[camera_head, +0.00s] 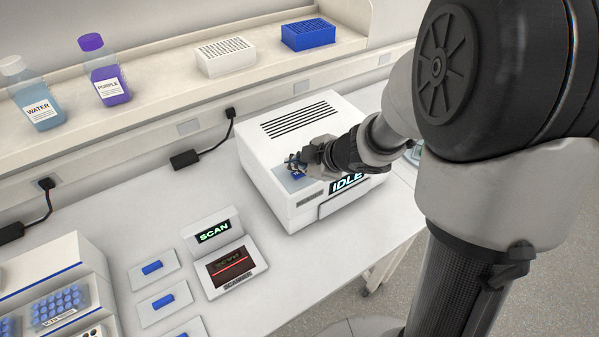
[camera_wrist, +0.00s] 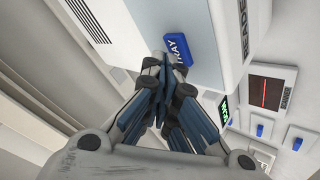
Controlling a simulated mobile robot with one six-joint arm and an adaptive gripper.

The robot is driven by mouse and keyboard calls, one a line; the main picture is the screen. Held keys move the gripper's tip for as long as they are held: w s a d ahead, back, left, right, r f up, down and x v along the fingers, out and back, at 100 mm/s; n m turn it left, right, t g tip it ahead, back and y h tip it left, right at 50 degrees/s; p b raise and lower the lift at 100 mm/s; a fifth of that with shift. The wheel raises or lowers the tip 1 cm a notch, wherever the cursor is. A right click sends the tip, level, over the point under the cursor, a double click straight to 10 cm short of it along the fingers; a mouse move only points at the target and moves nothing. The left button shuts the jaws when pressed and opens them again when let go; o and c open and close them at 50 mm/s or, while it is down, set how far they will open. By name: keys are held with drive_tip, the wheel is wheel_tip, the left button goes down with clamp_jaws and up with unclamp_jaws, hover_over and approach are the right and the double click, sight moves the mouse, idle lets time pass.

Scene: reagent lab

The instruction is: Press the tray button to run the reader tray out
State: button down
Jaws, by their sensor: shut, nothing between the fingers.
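The reader is a white box (camera_head: 262,150) on the bench, with black vent slots on top and a front display (camera_head: 346,182) reading IDLE. Its blue tray button (camera_head: 298,175) sits on the top near the front edge, partly hidden by my gripper in the head view. In the wrist view the button (camera_wrist: 178,48) shows the letters RAY. My gripper (camera_head: 303,162) is shut and empty, just over the button. In the wrist view its fingertips (camera_wrist: 158,66) lie close beside the button's lower left edge. I cannot tell whether they touch it. The tray is not seen run out.
A scanner (camera_head: 238,254) with a SCAN display stands left of the reader. Small plates with blue pieces (camera_head: 152,268) and a white rack unit (camera_head: 62,290) are further left. A shelf behind holds bottles (camera_head: 107,72) and racks (camera_head: 226,57). Bare bench lies before the reader.

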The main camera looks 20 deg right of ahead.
sight(298, 174)
drive_tip(key=shift+f, duration=0.35)
idle(0.7)
drive_tip(key=shift+r, duration=0.15)
drive_tip(key=shift+r+p, duration=0.7)
drive_tip(key=shift+p, duration=0.1)
wheel_tip(298, 174, up, 5)
drive_tip(key=p, duration=0.5)
drive_tip(key=shift+p, duration=0.3)
idle(0.6)
